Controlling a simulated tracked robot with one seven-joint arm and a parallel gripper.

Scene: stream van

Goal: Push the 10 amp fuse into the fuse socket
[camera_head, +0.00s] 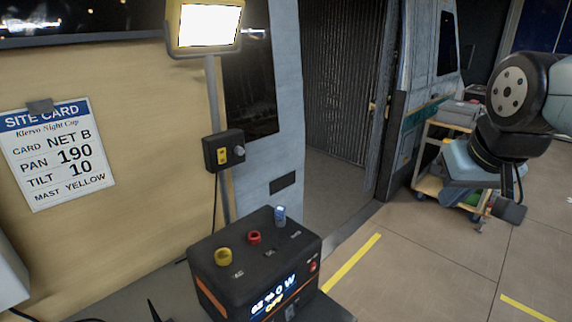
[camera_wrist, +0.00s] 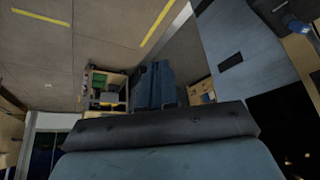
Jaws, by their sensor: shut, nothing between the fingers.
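A black power box (camera_head: 255,265) stands low in the middle of the head view, its lit display reading 62 % 0 W and OFF. On its top are a yellow round part (camera_head: 223,257), a red round part (camera_head: 254,238) and a taller blue-and-white part (camera_head: 280,215), each beside a small label. I cannot read a 10 amp mark, so I cannot tell which is the fuse or the socket. My gripper (camera_head: 455,163) is at the far right, well apart from the box. It is shut and empty. It also fills the lower wrist view (camera_wrist: 160,125).
A lamp (camera_head: 207,27) on a pole with a switch box (camera_head: 224,151) stands behind the power box. A site card (camera_head: 58,150) hangs at left. A loaded trolley (camera_head: 430,150) stands behind my gripper. The floor (camera_head: 400,270) between is clear, with yellow lines.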

